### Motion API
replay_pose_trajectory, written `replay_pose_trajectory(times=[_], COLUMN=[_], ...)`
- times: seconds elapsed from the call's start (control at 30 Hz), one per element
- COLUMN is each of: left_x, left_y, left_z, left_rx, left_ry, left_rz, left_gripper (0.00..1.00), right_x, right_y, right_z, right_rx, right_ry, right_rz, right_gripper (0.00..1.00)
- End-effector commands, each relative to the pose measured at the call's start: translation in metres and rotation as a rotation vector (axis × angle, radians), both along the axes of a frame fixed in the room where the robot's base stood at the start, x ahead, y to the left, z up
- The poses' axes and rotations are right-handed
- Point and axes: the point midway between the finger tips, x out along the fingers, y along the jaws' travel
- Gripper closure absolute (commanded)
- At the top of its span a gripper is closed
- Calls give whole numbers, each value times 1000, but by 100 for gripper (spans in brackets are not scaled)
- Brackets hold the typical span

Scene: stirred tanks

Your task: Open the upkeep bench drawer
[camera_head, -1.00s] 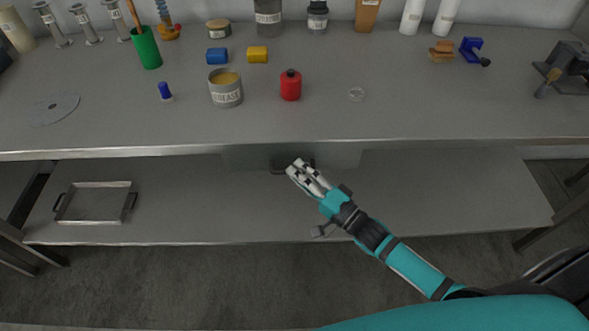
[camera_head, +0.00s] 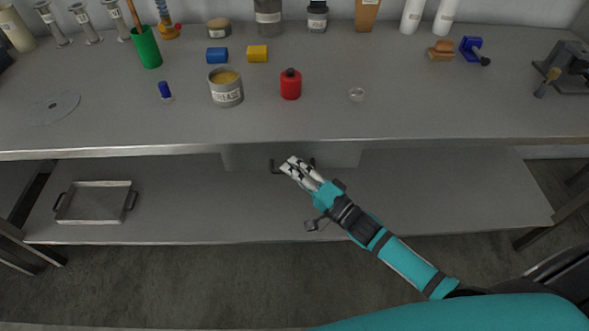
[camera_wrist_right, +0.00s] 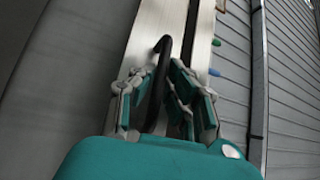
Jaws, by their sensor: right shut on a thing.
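The upkeep bench (camera_head: 430,110) spans the head view. Its drawer (camera_head: 338,156) is a grey front under the middle of the worktop, looking closed or nearly so. A dark bar handle (camera_head: 274,168) shows on the drawer front, partly hidden by my right gripper. My right gripper (camera_head: 288,164) reaches up to the handle from the lower right. In the right wrist view the dark handle (camera_wrist_right: 163,70) runs between the two fingers of my right gripper (camera_wrist_right: 163,95), and they are shut on it. My left gripper is not in view.
A red bottle (camera_head: 290,86), a grease tin (camera_head: 226,90) and a small clear dish (camera_head: 356,94) stand on the worktop above the drawer. A metal tray (camera_head: 95,203) lies on the lower shelf at left. The floor in front is clear.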

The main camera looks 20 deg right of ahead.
Motion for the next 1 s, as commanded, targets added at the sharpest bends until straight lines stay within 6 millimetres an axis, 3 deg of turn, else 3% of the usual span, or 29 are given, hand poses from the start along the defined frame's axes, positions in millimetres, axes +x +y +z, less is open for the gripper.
replay_pose_trajectory(times=[0.23, 0.37, 0.47, 0.7, 1.0], left_x=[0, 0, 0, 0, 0], left_y=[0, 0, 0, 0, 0], left_z=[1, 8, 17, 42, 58], left_rx=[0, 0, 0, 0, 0], left_ry=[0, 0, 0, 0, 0], left_rz=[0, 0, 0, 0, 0], left_gripper=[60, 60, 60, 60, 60], right_x=[-2, -13, -30, -90, -151], right_y=[0, 3, 7, 24, 42], right_z=[-3, -2, -1, -1, -4], right_rx=[-7, -6, -6, -7, -10], right_ry=[6, 10, 14, 17, 15], right_rz=[-2, -2, -3, -3, -3], right_gripper=[100, 100, 100, 100, 100])
